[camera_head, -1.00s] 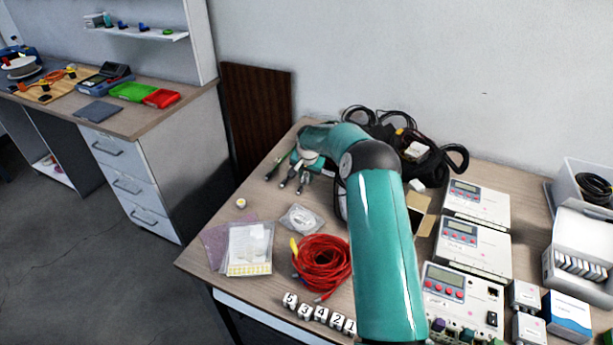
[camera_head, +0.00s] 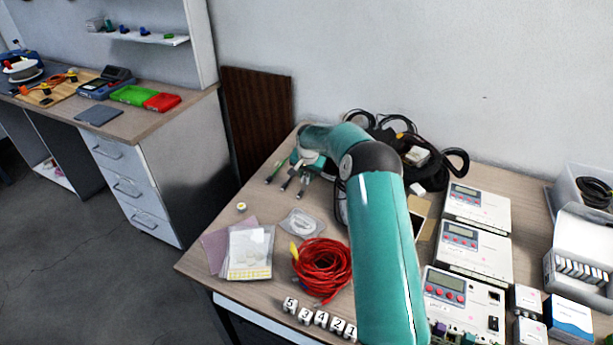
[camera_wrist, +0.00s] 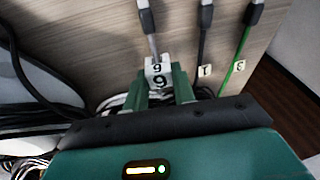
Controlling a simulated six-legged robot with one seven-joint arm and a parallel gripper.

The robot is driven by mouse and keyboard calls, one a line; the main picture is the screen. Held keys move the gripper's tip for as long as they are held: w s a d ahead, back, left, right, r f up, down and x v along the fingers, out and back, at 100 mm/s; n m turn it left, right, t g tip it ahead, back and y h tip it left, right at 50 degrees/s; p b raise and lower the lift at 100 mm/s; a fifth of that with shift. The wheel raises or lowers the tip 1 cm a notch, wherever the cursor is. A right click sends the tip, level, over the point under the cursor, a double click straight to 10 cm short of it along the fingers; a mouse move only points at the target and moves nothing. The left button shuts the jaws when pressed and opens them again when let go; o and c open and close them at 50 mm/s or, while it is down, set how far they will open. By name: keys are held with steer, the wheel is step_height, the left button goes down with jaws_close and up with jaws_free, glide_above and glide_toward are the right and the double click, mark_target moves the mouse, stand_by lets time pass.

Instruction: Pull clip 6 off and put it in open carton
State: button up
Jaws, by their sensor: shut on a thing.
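In the wrist view my gripper (camera_wrist: 160,88) is shut on clip 6 (camera_wrist: 157,72), a small white block with a black numeral on two faces. The clip sits at the lower end of a grey cable lead (camera_wrist: 147,22) and appears still on it. A white carton with a raised lid (camera_head: 590,236) is at the far right; I cannot tell which one the task means.
Two more leads with white tags (camera_wrist: 205,71) lie right of the clip in the wrist view. Several numbered white blocks (camera_head: 320,318) line the table's front edge. A red cable coil (camera_head: 322,268), clear bags (camera_head: 250,252) and white meter boxes (camera_head: 472,245) take up much table.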

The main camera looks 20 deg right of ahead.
steer(key=shift+r, duration=1)
steer(key=shift+s+d, duration=0.1)
stand_by(0.6)
